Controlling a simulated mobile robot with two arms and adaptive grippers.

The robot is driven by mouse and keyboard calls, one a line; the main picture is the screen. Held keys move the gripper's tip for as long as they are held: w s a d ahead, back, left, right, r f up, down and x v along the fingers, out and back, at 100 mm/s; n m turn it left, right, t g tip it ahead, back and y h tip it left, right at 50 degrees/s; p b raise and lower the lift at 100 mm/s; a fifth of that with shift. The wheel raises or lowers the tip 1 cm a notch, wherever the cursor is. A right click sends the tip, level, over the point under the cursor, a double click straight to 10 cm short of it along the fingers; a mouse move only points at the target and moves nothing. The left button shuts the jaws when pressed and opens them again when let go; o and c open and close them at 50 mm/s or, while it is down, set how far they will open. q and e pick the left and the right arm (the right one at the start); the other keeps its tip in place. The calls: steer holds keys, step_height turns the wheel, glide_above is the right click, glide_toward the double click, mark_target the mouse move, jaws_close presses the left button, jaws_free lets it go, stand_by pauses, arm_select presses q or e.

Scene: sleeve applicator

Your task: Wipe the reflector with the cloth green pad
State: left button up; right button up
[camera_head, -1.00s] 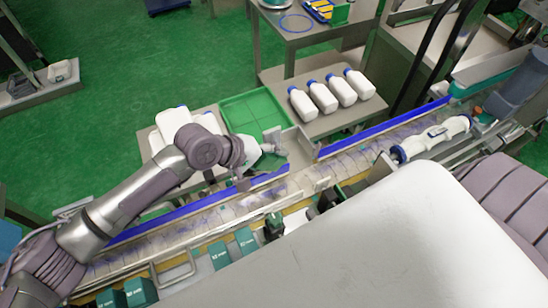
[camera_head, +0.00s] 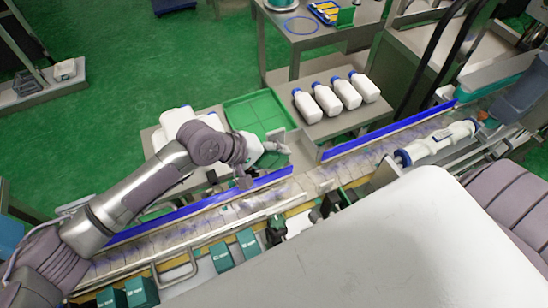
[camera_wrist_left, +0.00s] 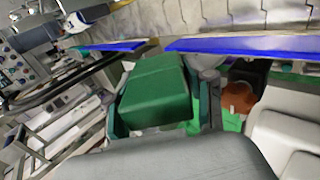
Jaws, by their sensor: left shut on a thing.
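My left gripper (camera_head: 280,149) is at the gap between the two blue rails, just beyond the conveyor. In the left wrist view my left gripper (camera_wrist_left: 165,118) is shut on the green pad (camera_wrist_left: 156,88), a dark green block between its fingers. A round orange-brown disc (camera_wrist_left: 238,97) shows to the right of the pad in that view, apart from it in the picture; I cannot tell whether it is the reflector. My right gripper is not visible.
Blue rails (camera_head: 388,129) run along the conveyor (camera_head: 230,212). More white bottles (camera_head: 178,121) are behind my left arm. Teal boxes (camera_head: 221,257) line the near side.

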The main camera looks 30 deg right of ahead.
arm_select(q)
steer(key=shift+w, duration=0.55)
steer(key=shift+d, duration=0.15)
